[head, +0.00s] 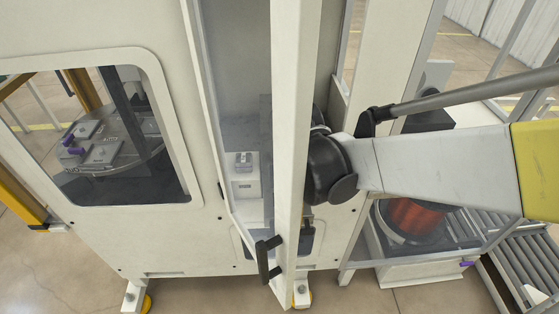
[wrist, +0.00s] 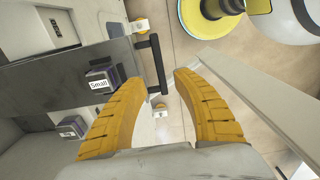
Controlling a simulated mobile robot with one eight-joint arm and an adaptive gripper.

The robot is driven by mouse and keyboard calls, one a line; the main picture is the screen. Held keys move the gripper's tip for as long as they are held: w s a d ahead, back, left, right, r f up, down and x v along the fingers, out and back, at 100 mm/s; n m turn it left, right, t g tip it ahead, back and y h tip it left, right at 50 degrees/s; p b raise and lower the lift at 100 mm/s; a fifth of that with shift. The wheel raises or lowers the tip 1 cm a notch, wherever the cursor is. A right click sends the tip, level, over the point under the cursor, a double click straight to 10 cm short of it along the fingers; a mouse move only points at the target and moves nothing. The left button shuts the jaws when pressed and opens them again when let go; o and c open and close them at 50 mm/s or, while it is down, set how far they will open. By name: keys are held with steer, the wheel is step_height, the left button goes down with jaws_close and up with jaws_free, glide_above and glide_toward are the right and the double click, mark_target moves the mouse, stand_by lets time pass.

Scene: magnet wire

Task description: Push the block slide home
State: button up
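In the wrist view, a small dark grey block (wrist: 100,80) with a white label reading "Small" sits on a flat grey surface (wrist: 55,85), left of the left fingertip. My gripper (wrist: 151,78) is open, with its two yellow fingers apart and nothing held between them. In the head view, a small grey block (head: 243,160) sits on a white box (head: 245,186) inside the open machine bay. I cannot tell whether it is the labelled one. My gripper is hidden there behind the door frame. I cannot make out how far the slide is in.
A pale door frame (head: 287,130) with a black handle (head: 266,259) stands in front of the bay. A black bar handle (wrist: 152,63) lies beyond my fingertips. A window at left shows a round table (head: 115,140). A roller conveyor (head: 517,262) is at right.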

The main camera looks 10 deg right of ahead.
step_height(320, 180, down, 7)
steer(key=shift+b, duration=1)
jaws_close()
